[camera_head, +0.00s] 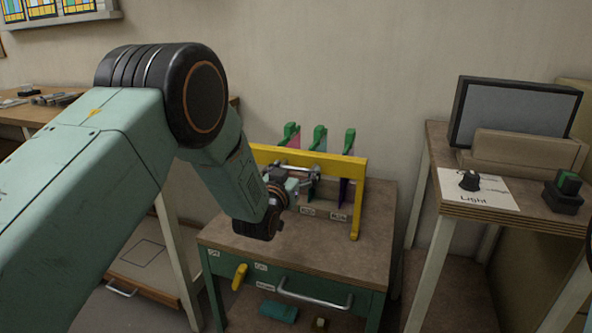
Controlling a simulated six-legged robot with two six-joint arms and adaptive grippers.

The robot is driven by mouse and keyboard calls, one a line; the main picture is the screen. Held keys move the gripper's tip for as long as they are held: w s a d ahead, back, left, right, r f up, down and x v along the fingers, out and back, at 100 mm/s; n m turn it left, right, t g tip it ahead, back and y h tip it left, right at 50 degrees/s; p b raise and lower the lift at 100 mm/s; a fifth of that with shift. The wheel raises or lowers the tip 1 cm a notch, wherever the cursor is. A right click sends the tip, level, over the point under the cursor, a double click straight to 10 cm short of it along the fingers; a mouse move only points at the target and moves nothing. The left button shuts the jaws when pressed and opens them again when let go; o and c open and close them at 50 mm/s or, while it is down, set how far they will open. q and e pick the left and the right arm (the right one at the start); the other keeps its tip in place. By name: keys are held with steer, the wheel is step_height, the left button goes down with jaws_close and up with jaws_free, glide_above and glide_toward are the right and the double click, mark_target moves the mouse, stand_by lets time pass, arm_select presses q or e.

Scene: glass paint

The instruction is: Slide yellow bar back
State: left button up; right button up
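The yellow bar (340,165) spans the small workbench (372,222) from left to right, with a leg coming down to the bench top at its right end. Its left end is hidden behind my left arm. My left gripper (312,173) is at the bar's near side, just below its top beam. The fingers are small and partly covered by the wrist, so I cannot tell whether they touch or grip the bar. My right gripper is not in view.
Several green clamps (349,141) holding coloured panes stand behind the bar. The bench front has a yellow lever (239,277) and a metal handle (315,298).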

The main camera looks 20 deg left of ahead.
arm_select(q)
steer(key=shift+o, duration=1.2)
steer(key=shift+s+r, duration=0.1)
steer(key=shift+s, duration=0.25)
steer(key=s, duration=1.1)
steer(key=shift+s+a, duration=0.15)
steer(key=shift+a, duration=0.05)
steer(key=shift+w+d, duration=0.2)
steer(key=shift+w, duration=5.75)
